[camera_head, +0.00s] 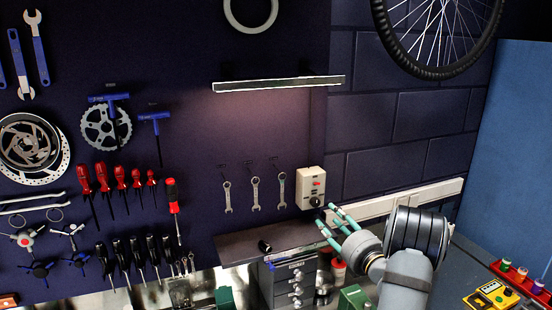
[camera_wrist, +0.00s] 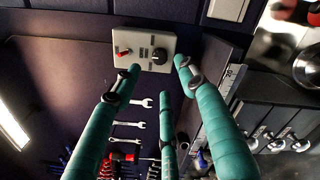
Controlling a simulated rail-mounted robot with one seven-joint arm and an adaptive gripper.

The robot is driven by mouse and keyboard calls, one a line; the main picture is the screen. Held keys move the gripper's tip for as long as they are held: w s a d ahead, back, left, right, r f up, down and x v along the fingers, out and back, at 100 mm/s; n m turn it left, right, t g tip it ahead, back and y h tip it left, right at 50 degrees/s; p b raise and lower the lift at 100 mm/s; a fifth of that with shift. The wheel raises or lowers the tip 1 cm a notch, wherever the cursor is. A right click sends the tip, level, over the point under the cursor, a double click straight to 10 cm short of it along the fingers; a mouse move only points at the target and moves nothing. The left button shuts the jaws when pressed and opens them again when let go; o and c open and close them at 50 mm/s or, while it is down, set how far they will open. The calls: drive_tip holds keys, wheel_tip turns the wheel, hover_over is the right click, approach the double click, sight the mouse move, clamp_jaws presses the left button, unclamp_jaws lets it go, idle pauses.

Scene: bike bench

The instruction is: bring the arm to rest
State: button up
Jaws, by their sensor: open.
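My gripper (camera_head: 325,215) is at the end of my arm in the right half of the head view. Its teal fingers are spread open and point left towards the wall panel. In the wrist view my gripper (camera_wrist: 160,78) is open with nothing between the fingers. A pale control box (camera_head: 311,188) with a red switch and a black knob is on the panel just beyond the fingertips. The box (camera_wrist: 142,38) also shows in the wrist view, with the knob (camera_wrist: 159,56) between the two upper fingertips. I cannot tell whether a fingertip touches the box.
Below the box are a dark shelf (camera_head: 232,247) and a small drawer cabinet (camera_head: 292,283). Three wrenches (camera_head: 255,194) hang left of the box. A lit lamp bar (camera_head: 280,83) is above. A bicycle wheel (camera_head: 432,72) hangs upper right. A red tray (camera_head: 509,278) holds spools at lower right.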

sight(317, 204)
drive_tip(key=x, duration=0.8)
drive_tip(key=shift+s+d, duration=0.1)
drive_tip(key=shift+s, duration=0.05)
